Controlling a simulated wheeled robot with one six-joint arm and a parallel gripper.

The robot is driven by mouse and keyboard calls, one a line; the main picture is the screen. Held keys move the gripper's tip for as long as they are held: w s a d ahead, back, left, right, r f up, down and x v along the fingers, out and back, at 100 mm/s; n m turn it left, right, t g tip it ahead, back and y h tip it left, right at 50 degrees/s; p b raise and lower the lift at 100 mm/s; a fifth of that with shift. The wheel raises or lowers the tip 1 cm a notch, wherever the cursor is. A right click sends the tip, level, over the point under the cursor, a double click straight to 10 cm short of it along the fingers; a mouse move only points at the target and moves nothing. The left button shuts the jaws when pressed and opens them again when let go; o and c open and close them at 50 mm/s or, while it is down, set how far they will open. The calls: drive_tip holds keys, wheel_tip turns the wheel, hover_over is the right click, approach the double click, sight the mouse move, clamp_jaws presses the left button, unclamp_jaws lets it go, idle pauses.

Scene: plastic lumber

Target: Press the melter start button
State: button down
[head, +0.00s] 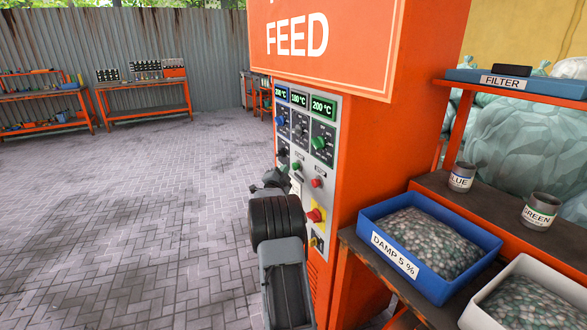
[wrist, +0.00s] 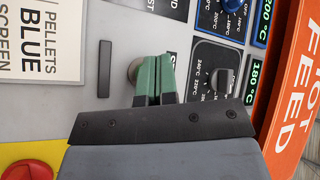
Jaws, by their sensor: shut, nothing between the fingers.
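The control panel (head: 329,150) is on the front of an orange cabinet, with knobs, lit temperature displays, a small green button (head: 297,166) and a red button (head: 316,183). My gripper (head: 284,178) is in front of the panel's left side, seen from behind. In the wrist view my gripper's green fingers (wrist: 154,72) are shut with nothing between them, close to the panel face. A round metallic-edged part (wrist: 133,70) shows beside the fingertips, partly hidden by them. I cannot tell whether they touch it, or read a melter start label.
A large red button on yellow (head: 315,215) sits lower on the panel and shows in the wrist view (wrist: 27,171). A dial (wrist: 219,80) is right of my fingers. A blue bin (head: 376,212) of pellets stands right of the cabinet. The paved floor on the left is clear.

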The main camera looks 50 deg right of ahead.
drive_tip(key=shift+s+d+b, duration=0.35)
drive_tip(key=shift+d+b, duration=0.55)
drive_tip(key=shift+b, duration=0.1)
idle(1.2)
drive_tip(key=shift+a, duration=0.1)
drive_tip(key=shift+w+a+b, duration=0.3)
drive_tip(key=shift+a+b, duration=0.1)
drive_tip(key=shift+a, duration=0.35)
drive_tip(key=shift+w+a+b, duration=0.2)
drive_tip(key=shift+w+a, duration=0.1)
drive_tip(key=shift+a, duration=0.5)
drive_tip(key=shift+w+a+b, duration=0.2)
drive_tip(key=shift+w+a, duration=0.15)
drive_tip(key=shift+a, duration=0.4)
drive_tip(key=shift+w+a+b, duration=0.2)
drive_tip(key=shift+w+a, duration=0.1)
drive_tip(key=shift+a, duration=0.5)
